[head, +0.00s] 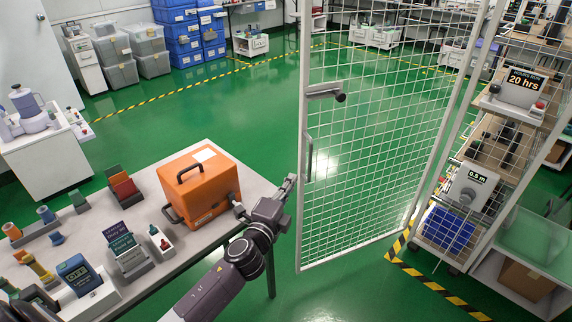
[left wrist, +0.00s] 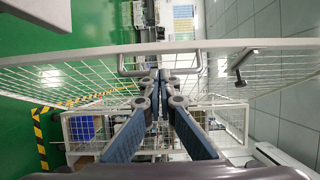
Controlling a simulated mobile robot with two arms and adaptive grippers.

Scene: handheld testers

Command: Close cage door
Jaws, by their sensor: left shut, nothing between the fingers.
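The cage door (head: 375,150) is a white wire-mesh panel standing open, its free edge towards me. It has a grey bar handle (head: 309,158) and, higher up, a grey latch (head: 325,92) with a dark knob. My left gripper (head: 290,182) is shut and empty, just left of the door's free edge, a little below the handle. In the left wrist view the closed fingertips (left wrist: 160,76) point at the door beside the U-shaped handle (left wrist: 121,65); I cannot tell whether they touch. The latch also shows there (left wrist: 240,78). My right gripper is not in view.
A table (head: 190,240) at left holds an orange case (head: 199,185) and several handheld testers, close to my left arm. The cage shelving (head: 470,185) stands at right, with yellow-black tape (head: 440,290) on the floor. Green floor (head: 240,115) is clear behind the door.

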